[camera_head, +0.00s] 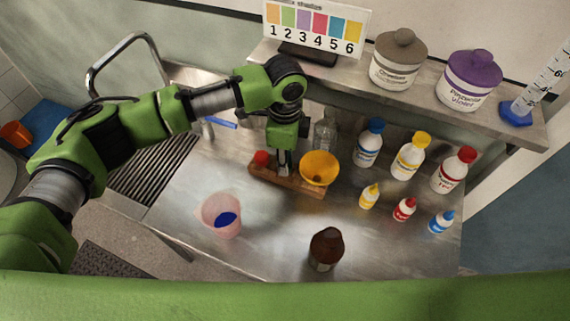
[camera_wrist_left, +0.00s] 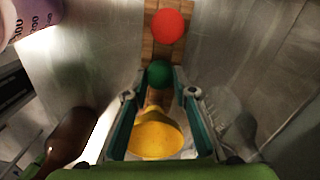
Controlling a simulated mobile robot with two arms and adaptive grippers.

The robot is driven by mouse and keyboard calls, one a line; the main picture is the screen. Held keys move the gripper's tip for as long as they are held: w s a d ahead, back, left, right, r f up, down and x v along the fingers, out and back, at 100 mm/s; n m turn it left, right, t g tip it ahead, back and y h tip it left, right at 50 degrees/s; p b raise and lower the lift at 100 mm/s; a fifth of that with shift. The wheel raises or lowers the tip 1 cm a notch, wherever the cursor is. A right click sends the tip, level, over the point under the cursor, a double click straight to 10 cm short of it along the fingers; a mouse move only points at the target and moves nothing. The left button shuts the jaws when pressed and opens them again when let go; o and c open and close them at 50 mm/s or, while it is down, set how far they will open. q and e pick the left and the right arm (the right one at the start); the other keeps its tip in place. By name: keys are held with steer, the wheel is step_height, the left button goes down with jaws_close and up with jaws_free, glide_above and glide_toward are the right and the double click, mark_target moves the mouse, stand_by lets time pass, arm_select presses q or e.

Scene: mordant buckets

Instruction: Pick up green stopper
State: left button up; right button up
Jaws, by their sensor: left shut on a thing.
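The green stopper (camera_wrist_left: 159,74) is a round ball between the fingertips of my left gripper (camera_wrist_left: 159,90) in the left wrist view. The gripper is shut on it, over the wooden rack. In the head view my left gripper (camera_head: 283,164) points down at the wooden rack (camera_head: 300,186), and I cannot make out the green stopper there. The red stopper (camera_head: 262,157) is on the rack, left of the gripper; it also shows in the left wrist view (camera_wrist_left: 168,26). Whether the green stopper is clear of the rack I cannot tell. My right gripper is not in view.
A yellow funnel (camera_head: 319,168) is close right of the gripper, with a clear glass bottle (camera_head: 325,134) behind. A pink beaker (camera_head: 221,216) and a brown bottle (camera_head: 326,249) stand in front. Several small bottles (camera_head: 411,156) stand at right. The steel counter's (camera_head: 275,235) front middle is clear.

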arm_select(q)
steer(key=shift+r, duration=0.1)
step_height(320, 180, up, 18)
steer(key=b, duration=0.3)
steer(key=shift+b, duration=0.3)
step_height(320, 180, up, 5)
steer(key=p, duration=0.6)
stand_by(0.3)
steer(key=shift+d, duration=0.1)
